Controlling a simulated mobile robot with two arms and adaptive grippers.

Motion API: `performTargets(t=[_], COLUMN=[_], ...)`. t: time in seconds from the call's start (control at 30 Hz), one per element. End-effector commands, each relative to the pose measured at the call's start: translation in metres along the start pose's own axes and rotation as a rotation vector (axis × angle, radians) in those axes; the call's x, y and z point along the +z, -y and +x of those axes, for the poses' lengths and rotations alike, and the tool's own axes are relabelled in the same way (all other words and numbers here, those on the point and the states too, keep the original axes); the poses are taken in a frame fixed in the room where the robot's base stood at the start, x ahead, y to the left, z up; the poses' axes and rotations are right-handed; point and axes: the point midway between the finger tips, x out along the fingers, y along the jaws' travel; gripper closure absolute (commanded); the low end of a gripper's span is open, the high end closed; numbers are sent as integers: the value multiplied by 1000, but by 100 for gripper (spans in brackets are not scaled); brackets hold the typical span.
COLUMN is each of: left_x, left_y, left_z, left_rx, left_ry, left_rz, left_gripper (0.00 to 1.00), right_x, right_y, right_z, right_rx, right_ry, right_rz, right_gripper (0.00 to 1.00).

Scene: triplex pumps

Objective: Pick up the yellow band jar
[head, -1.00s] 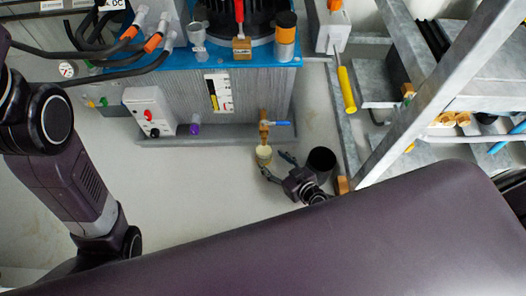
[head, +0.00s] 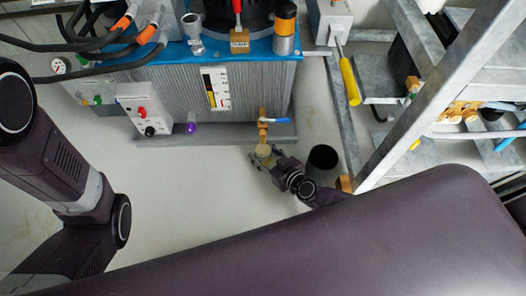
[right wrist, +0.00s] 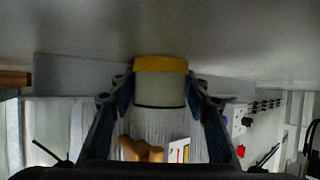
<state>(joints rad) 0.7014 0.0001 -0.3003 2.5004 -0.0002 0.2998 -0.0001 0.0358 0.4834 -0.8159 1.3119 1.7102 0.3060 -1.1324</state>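The yellow band jar (head: 263,150) is a small pale jar below the brass tap at the front of the grey pump unit. In the right wrist view the jar (right wrist: 160,88) has a yellow band at its top edge in the picture and sits between my two fingers. My right gripper (head: 264,158) reaches it from the lower right in the head view. Its fingers (right wrist: 157,84) stand on both sides of the jar, very close to it, and look open; contact is not clear. My left arm shows at the left, but its gripper is outside the head view.
A dark cylindrical bin (head: 322,160) stands just right of my right gripper. A grey metal frame (head: 420,100) stands at the right. Floor left of the jar is clear.

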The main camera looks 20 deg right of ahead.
Motion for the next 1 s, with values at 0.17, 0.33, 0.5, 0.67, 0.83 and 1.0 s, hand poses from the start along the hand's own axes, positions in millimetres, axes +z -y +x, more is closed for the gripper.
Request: performTargets(t=[0.17,0.33,0.5,0.67,0.83,1.0], left_x=[0,0,0,14,25,32], left_y=[0,0,1,5,8,10], left_z=[0,0,3,-3,-11,-15], left_rx=[0,0,0,-13,-25,-34], left_ry=[-1,-1,-3,34,68,90], left_rz=[0,0,-1,-4,-8,-12], left_gripper=[71,71,71,71,71,71], right_x=[0,0,-3,-10,-2,13], right_y=[0,0,0,0,0,0], right_z=[0,0,-2,-5,-25,-58], right_rx=[0,0,0,1,0,0], right_ry=[-1,-1,-1,0,5,3], right_rz=[0,0,0,0,-2,-2], right_gripper=[89,90,90,90,90,90])
